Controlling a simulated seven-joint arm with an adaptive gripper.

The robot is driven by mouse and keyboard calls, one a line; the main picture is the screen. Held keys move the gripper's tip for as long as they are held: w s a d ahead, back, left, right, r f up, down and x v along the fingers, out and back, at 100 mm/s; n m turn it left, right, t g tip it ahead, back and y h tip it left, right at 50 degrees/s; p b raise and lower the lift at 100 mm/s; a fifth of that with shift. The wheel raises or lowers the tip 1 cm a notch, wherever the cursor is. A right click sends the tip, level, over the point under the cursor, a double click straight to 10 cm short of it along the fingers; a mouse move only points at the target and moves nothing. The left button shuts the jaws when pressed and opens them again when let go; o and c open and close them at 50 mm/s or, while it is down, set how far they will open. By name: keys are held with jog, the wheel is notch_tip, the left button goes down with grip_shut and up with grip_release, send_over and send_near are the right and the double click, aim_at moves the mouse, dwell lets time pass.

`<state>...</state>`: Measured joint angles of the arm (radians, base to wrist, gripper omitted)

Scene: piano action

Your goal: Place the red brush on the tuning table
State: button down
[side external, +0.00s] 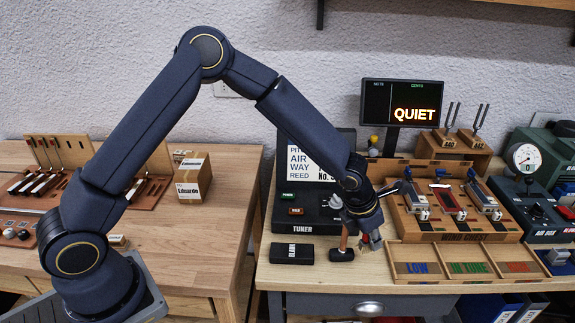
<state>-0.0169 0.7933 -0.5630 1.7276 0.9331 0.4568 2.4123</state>
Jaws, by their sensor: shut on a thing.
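My gripper (371,242) points down over the front part of the tuning table (325,276), the light wooden table on the right. Just left of the gripper, an orange-brown handle (344,238) rises from a black block-shaped head on the table.
The tuner (302,213) and a black block (292,253) lie left of the gripper. A wooden stand with several reed holders (455,205) and a labelled sorting tray (465,262) are to its right. A gap separates the left bench (190,235). The table's front edge is close.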

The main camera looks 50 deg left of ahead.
aim_at(380, 260)
jog(key=w+f, duration=0.1)
jog(key=w+d+f, duration=0.1)
jog(key=f, duration=0.1)
jog(key=shift+w+f, duration=0.3)
jog(key=shift+w, duration=0.1)
jog(key=shift+w+f, duration=0.2)
jog(key=shift+f, duration=1.5)
jog(key=shift+f, duration=0.1)
jog(key=c, duration=1.1)
grip_release()
